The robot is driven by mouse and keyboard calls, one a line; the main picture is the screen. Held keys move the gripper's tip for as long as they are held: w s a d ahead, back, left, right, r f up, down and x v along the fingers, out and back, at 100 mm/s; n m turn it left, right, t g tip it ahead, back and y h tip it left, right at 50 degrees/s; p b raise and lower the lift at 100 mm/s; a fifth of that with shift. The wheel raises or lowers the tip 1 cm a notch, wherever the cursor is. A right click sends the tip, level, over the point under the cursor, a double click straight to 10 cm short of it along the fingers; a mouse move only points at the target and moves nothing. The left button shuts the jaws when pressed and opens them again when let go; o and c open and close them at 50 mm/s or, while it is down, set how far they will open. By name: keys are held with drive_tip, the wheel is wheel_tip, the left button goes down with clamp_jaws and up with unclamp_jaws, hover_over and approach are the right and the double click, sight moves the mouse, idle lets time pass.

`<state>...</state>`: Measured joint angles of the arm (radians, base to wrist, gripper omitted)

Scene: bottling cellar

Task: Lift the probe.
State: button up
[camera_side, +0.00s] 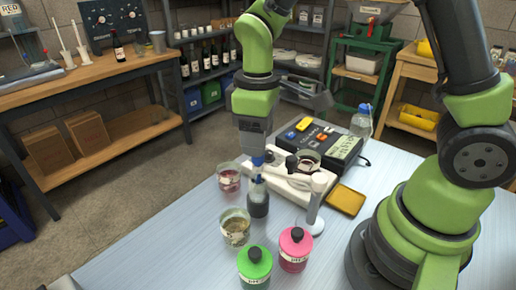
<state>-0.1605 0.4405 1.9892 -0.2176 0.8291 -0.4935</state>
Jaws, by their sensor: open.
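The probe (257,161) shows a blue top, and its lower part goes down into a dark-filled clear vessel (259,203) on the table. My gripper (256,152) points straight down just over the probe's blue top. The gripper is open; its fingertips are small and partly merge with the probe, so I cannot tell whether they touch it. The black meter (333,142) with coloured buttons stands behind, to the right.
Glass beakers (235,228) (229,178) stand left of the vessel. A white stand (314,212), a yellow tray (345,199) and a water bottle (361,122) are to the right.

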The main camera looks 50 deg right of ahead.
drive_tip(key=shift+f, duration=1.65)
drive_tip(key=shift+c, duration=0.5)
clamp_jaws()
drive_tip(key=shift+r, duration=2.55)
drive_tip(key=shift+o, duration=0.5)
unclamp_jaws()
wheel_tip(320, 180, up, 10)
drive_tip(key=shift+f, duration=0.1)
